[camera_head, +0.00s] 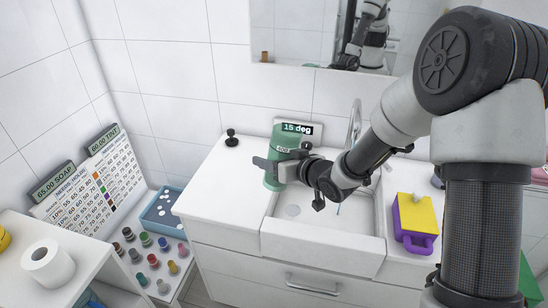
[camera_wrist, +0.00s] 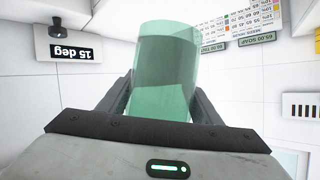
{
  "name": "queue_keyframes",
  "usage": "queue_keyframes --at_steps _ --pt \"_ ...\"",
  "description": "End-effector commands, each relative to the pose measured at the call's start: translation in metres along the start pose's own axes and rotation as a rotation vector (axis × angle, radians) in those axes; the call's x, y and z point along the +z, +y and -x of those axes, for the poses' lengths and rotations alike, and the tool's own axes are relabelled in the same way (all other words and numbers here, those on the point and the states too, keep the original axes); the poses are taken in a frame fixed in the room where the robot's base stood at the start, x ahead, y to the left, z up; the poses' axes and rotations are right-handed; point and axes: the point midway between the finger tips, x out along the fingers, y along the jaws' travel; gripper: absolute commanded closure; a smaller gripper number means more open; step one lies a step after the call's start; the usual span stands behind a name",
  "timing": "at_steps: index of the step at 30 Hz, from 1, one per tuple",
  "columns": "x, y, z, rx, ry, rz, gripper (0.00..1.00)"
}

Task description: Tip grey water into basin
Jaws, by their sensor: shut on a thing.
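A green translucent beaker (camera_head: 276,181) with darker contents is in my gripper (camera_head: 278,166), above the counter at the basin's left edge. In the wrist view the beaker (camera_wrist: 160,70) sits between the two fingers of my gripper (camera_wrist: 160,100), which is shut on it. It looks close to upright in the head view. A white basin (camera_head: 345,232) is set in the white counter, with a drain visible inside, partly hidden by my arm. A small display (camera_head: 297,128) behind the beaker reads 15 deg; it also shows upside down in the wrist view (camera_wrist: 68,52).
A tap (camera_head: 354,125) stands behind the basin. A purple and yellow container (camera_head: 414,222) sits on the right of the counter. A black knob (camera_head: 231,138) stands at the back left. Several coloured bottles, a blue tray (camera_head: 163,210) and a toilet roll (camera_head: 47,262) are left.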

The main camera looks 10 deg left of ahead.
Motion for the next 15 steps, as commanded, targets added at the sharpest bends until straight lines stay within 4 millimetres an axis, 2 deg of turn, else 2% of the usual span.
queue_keyframes --at_steps 15 --pt "-0.0080 -0.0010 0.0030 -0.038 -0.003 -0.090 0.74"
